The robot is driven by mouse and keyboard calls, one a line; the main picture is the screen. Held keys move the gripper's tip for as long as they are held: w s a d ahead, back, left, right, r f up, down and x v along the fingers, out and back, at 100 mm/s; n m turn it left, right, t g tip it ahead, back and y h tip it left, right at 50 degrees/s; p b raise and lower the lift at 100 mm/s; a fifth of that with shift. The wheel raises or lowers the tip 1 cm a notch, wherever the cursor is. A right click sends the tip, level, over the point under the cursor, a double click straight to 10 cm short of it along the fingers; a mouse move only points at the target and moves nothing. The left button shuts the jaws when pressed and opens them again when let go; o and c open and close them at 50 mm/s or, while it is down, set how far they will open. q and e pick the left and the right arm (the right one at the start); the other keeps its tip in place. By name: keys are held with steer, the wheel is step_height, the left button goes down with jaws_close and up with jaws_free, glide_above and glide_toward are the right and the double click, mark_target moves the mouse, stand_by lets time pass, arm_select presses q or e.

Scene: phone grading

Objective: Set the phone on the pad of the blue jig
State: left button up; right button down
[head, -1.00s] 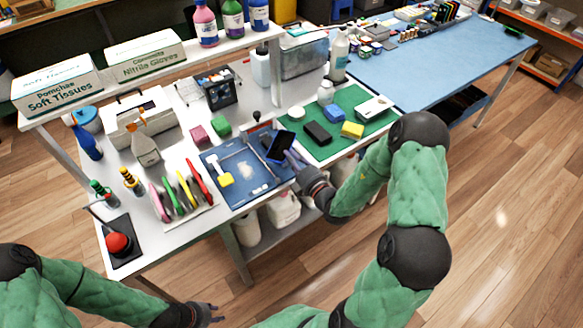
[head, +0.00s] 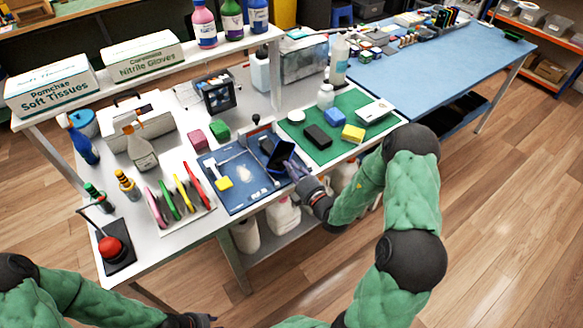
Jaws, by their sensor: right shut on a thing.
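The dark phone (head: 281,154) is held tilted by my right gripper (head: 291,169), over the right side of a blue tray-like work surface (head: 240,203). My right gripper is shut on its near lower end. A small blue-grey piece (head: 266,143) shows just behind and left of the phone; it may be part of the blue jig, but the phone and gripper partly hide this spot. I cannot tell whether the phone touches anything below it. My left gripper (head: 205,319) is at the bottom edge, mostly cut off, far from the phone.
A yellow-and-white brush (head: 221,177) lies on the blue surface. To the right, a green mat (head: 318,151) holds a black block (head: 318,136), a yellow block (head: 353,133) and a blue block (head: 334,117). Coloured tools (head: 179,192) stand left. A red button (head: 110,246) is at the front left.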

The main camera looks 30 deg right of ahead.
steer(key=c, duration=1.2)
jaws_free()
steer(key=shift+c, duration=0.2)
